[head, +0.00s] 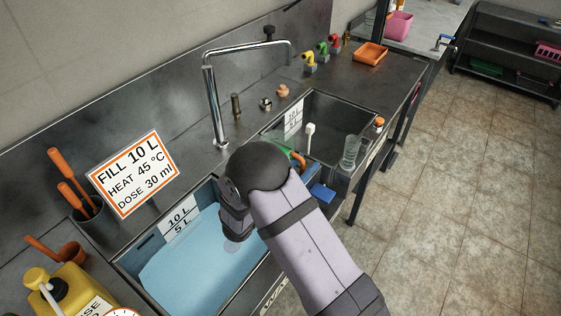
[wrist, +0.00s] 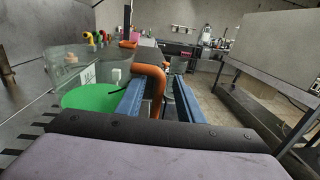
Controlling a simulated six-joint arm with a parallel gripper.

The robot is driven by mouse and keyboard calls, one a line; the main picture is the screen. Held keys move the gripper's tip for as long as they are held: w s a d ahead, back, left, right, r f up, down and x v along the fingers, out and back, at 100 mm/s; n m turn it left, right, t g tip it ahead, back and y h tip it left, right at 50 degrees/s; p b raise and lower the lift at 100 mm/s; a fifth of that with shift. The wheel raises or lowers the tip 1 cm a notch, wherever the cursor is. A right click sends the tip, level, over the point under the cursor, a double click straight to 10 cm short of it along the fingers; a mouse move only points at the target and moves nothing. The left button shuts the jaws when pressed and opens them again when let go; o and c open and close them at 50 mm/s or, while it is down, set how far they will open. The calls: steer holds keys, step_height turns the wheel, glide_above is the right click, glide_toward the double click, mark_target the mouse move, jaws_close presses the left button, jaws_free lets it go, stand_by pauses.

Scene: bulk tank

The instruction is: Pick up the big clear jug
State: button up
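The big clear jug (wrist: 62,72) fills the left of the wrist view, with green (wrist: 90,97) showing low inside it. Its orange handle (wrist: 151,78) stands between the two blue fingers of my gripper (wrist: 158,105). The fingers are apart, with a visible gap between the handle and the right finger. In the head view my wrist hides most of the jug; its orange handle (head: 298,159) and a bit of green show beside my gripper (head: 318,190). I cannot see the jug's base clearly.
A basin of blue liquid (head: 190,250) is at the left, and an empty-looking sink (head: 345,112) is beyond. A smaller clear vessel (head: 349,152) stands near the sink's front edge. A tall faucet (head: 213,105) rises behind. A yellow container (head: 70,288) is at lower left.

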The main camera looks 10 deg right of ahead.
jaws_close()
steer(key=shift+f, duration=0.1)
stand_by(1.2)
